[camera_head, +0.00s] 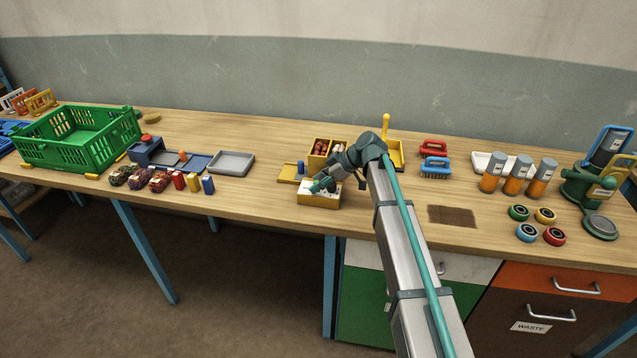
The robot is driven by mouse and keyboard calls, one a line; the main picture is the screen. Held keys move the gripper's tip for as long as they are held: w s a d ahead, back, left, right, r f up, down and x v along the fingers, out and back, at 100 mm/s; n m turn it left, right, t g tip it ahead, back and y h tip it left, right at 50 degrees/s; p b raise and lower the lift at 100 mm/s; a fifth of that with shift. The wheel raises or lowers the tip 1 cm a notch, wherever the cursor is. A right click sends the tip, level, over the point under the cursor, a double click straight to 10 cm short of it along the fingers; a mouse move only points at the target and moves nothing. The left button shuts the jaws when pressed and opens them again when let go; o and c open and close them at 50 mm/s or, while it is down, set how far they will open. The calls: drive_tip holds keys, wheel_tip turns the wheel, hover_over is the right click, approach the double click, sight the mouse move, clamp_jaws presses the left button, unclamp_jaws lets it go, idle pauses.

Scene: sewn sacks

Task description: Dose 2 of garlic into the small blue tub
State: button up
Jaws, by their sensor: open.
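A yellow bin (318,198) at the front middle of the bench holds pale pieces that look like garlic. My gripper (322,186) is low over this bin, its teal fingers open, and they partly cover the contents. I cannot tell whether the fingers touch the pieces. Behind it a yellow box (311,157) holds red pieces on the left and whitish pieces on the right, partly hidden by my arm. A small blue upright thing (301,167) stands on a yellow plate left of my gripper; I cannot tell whether it is the small blue tub.
A green crate (82,155), small bean-like sacks (140,178), coloured blocks (193,182) and a grey tray (231,163) lie left. Brushes (435,168), orange-grey canisters (515,176), coloured rings (528,232) and a green machine (590,185) stand right. A brown mat (452,215) lies right of my arm.

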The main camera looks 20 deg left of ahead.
drive_tip(key=shift+r, duration=0.1)
drive_tip(key=v, duration=1.1)
drive_tip(key=shift+d+r, duration=0.25)
drive_tip(key=shift+d, duration=0.05)
drive_tip(key=shift+w, duration=0.1)
